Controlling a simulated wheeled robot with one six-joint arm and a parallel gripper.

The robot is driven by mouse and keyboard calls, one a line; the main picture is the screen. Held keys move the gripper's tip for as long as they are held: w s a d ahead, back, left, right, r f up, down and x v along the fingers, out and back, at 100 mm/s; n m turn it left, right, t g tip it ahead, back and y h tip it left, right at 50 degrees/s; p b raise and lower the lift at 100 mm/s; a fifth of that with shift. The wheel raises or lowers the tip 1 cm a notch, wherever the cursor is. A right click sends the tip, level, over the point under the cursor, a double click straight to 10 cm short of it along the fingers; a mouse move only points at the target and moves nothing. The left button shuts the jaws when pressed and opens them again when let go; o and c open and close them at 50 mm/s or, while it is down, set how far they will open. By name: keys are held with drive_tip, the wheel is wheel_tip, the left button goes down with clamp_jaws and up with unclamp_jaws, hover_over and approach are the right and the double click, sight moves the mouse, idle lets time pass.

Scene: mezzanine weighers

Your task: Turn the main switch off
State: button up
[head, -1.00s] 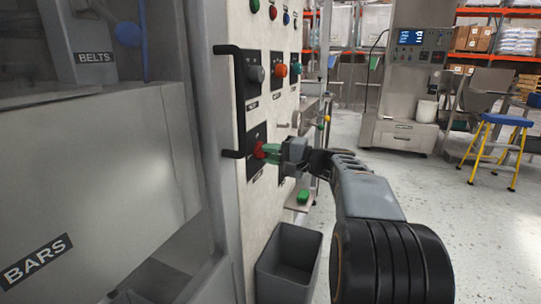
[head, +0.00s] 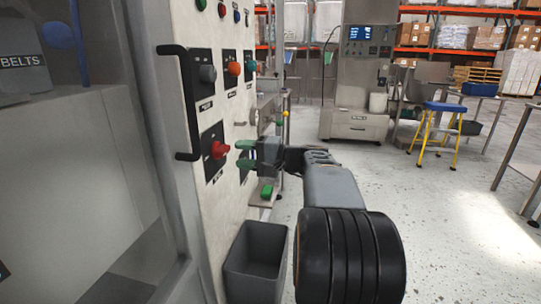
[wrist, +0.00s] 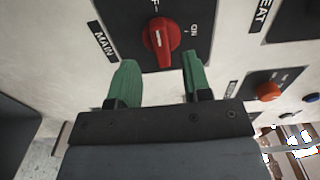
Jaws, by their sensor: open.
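The main switch is a red rotary knob (head: 218,149) on a black plate low on the pale panel. In the wrist view the knob (wrist: 160,40) is near the top centre, beside a MAIN label. Its grip bar runs nearly up and down there, one end toward lettering ending in F, cut off at the top edge; ON is to the right. My gripper (head: 244,154) is open and empty, just right of the knob and apart from it in the head view. Its green fingers (wrist: 158,80) stand below the knob in the wrist view, spread to either side.
A black handle bar (head: 188,105) stands out left of the switch. A grey knob (head: 208,73) and an orange knob (head: 234,68) are above it. A grey bin (head: 256,262) stands below the panel. Open floor lies right, with a yellow stool (head: 435,130) farther back.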

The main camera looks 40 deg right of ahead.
drive_tip(key=p+v, duration=0.1)
drive_tip(key=v, duration=0.8)
drive_tip(key=shift+s+d, duration=0.2)
drive_tip(key=shift+s, duration=0.05)
